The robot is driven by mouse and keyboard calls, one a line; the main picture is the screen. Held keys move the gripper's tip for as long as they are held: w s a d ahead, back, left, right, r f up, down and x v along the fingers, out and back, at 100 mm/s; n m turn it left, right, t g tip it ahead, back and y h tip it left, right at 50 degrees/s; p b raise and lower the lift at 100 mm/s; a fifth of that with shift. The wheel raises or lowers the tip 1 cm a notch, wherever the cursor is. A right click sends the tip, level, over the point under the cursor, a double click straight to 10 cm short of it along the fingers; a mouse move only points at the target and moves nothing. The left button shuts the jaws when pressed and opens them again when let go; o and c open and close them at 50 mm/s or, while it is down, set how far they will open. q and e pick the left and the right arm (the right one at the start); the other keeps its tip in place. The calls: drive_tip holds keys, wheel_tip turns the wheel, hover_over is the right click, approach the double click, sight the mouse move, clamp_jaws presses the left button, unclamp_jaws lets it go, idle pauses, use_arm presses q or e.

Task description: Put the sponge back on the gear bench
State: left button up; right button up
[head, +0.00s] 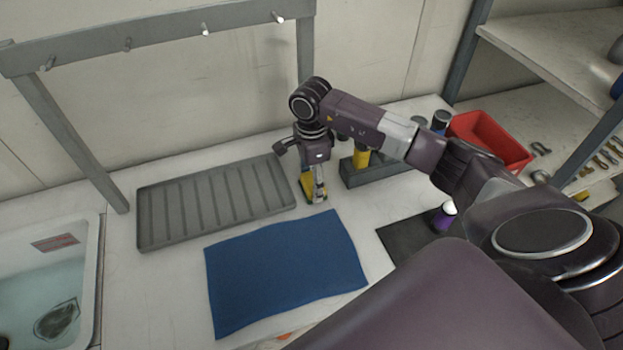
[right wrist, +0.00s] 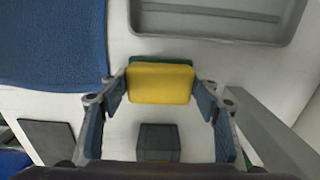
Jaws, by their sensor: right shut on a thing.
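The yellow sponge with a green layer (head: 306,186) is between the fingers of my right gripper (head: 316,188), over the white gear bench (head: 180,277). In the right wrist view, the sponge (right wrist: 160,83) spans the gap between the blue-padded fingertips (right wrist: 161,92), which are shut on its two ends. Its yellow face is towards the camera, and a green strip shows behind it. I cannot tell whether the sponge touches the bench top. My left gripper is not in view.
A ribbed grey tray (head: 215,203) lies left of the sponge, and a blue towel (head: 285,265) lies in front. A dark holder (head: 376,172) and red bin (head: 490,138) stand to the right. A water-filled sink (head: 45,290) is far left. A peg rack rises behind.

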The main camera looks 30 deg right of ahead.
sight(311, 181)
drive_tip(key=shift+f, duration=0.25)
drive_tip(key=o, duration=1.1)
drive_tip(key=shift+r, duration=0.15)
drive_tip(key=shift+r, duration=0.15)
drive_tip(key=shift+w+r, duration=0.1)
drive_tip(key=shift+r, duration=0.1)
wheel_tip(311, 181, up, 12)
drive_tip(key=b, duration=0.3)
drive_tip(key=shift+f+b, duration=0.2)
drive_tip(key=shift+b, duration=0.1)
